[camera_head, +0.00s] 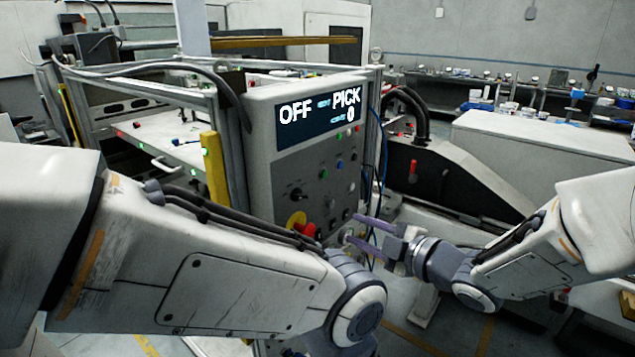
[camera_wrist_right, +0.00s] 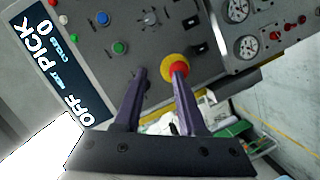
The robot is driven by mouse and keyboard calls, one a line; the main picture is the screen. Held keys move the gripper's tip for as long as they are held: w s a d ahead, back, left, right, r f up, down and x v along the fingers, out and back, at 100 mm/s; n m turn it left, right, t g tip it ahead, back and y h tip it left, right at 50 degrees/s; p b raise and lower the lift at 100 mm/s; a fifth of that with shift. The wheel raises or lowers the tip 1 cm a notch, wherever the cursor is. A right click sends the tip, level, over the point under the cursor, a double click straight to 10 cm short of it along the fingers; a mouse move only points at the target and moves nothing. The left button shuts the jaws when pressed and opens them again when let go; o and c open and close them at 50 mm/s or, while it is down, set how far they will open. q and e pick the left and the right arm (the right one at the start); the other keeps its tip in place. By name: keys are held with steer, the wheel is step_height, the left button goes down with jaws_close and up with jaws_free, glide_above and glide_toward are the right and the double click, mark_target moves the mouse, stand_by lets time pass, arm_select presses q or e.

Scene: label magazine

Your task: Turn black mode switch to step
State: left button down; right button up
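The black mode switch (camera_head: 296,193) is a dark knob on the left of the grey control panel, below the word OFF on its display (camera_head: 320,112). In the right wrist view it does not show clearly; a fingertip seems to cover that area. My right gripper (camera_head: 354,228) is open and empty, its two purple fingers apart, at the lower right of the panel. In the right wrist view its fingers (camera_wrist_right: 160,75) point at the panel. I cannot tell whether a finger touches anything. My left arm crosses the lower left, but its gripper is out of sight.
A red emergency stop on a yellow base (camera_head: 297,222) sits below the switch; it also shows near a fingertip (camera_wrist_right: 178,70). Several coloured buttons and knobs lie around. A yellow post (camera_head: 213,170) stands left of the panel, and blue cables hang at its right.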

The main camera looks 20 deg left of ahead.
mark_target(303, 198)
steer(key=a+r+n+y+p, duration=0.1)
steer(key=a, duration=0.2)
steer(key=w+a+r+n+g+y+p, duration=0.1)
steer(key=a+p, duration=0.1)
steer(key=a, duration=0.1)
steer(key=a+r+n+g+y+p, duration=0.1)
steer(key=a+r+n+p, duration=0.1)
steer(key=a, duration=0.2)
steer(key=shift+w+y, duration=0.15)
steer(key=shift+y, duration=0.25)
steer(key=shift+w+a+f+p, duration=0.15)
steer(key=shift+a+p, duration=0.15)
steer(key=shift+a, duration=0.05)
steer(key=shift+c, duration=0.3)
jaws_close()
